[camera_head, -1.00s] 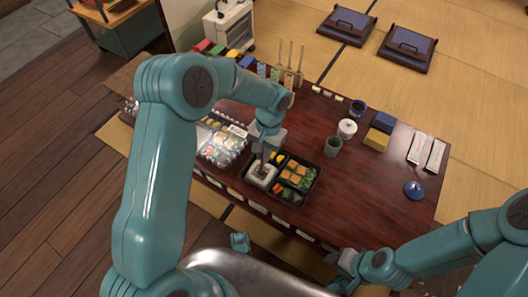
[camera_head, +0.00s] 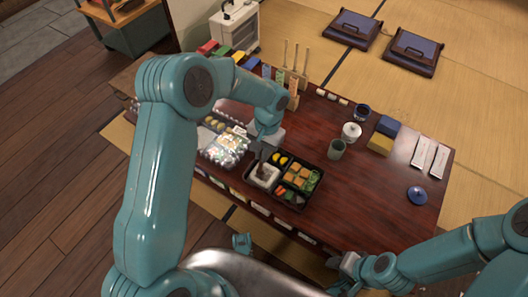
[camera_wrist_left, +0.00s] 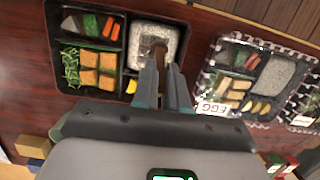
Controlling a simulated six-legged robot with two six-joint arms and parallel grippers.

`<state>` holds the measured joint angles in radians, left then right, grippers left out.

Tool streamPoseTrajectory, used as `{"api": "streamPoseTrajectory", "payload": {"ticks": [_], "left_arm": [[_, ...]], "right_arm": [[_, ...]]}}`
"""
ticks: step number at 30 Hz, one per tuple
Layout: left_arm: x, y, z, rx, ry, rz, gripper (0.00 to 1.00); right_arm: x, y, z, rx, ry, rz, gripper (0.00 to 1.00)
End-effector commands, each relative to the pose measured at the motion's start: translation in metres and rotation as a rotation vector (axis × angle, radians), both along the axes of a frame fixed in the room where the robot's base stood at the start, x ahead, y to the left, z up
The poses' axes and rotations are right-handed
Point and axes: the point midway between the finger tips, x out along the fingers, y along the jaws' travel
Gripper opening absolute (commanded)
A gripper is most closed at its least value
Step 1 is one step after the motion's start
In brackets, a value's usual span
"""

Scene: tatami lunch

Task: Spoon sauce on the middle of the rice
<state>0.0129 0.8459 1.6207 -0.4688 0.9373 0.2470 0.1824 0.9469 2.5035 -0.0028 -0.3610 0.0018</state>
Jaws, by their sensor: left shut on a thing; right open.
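A black bento box (camera_head: 298,208) holds white rice (camera_head: 270,182) in its left compartment. The rice (camera_wrist_left: 139,58) also shows at the top of the left wrist view. My left gripper (camera_head: 262,152) is shut on a brown spoon (camera_head: 263,169) and points down over the rice. In the left wrist view the gripper's fingers (camera_wrist_left: 163,75) close around the spoon (camera_wrist_left: 159,47), whose brown end overlaps the middle of the rice. I cannot tell whether sauce lies on the rice or whether the spoon touches it. My right gripper (camera_head: 344,266) is open and empty near the table's front edge.
Clear-lidded bento boxes (camera_head: 224,150) stand left of the open box. Wooden utensils (camera_head: 296,72) stand behind. The dark table's (camera_head: 355,205) right middle is clear.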

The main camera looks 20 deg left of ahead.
Motion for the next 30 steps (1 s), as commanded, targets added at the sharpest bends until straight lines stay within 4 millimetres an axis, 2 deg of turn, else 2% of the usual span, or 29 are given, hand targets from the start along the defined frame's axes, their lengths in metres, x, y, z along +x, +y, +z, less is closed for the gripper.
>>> {"api": "streamPoseTrajectory", "payload": {"ticks": [6,15,30], "left_arm": [[0.001,0.009,0.001,0.000,0.000,0.002,0.00],[0.001,0.010,0.001,0.000,0.000,0.001,0.00],[0.002,0.022,0.000,0.000,0.000,0.001,0.00]], "right_arm": [[0.000,0.000,0.002,0.000,0.000,0.000,0.43],[0.000,0.000,0.002,0.000,0.000,0.000,0.43],[0.000,0.000,0.002,0.000,0.000,0.000,0.43]]}}
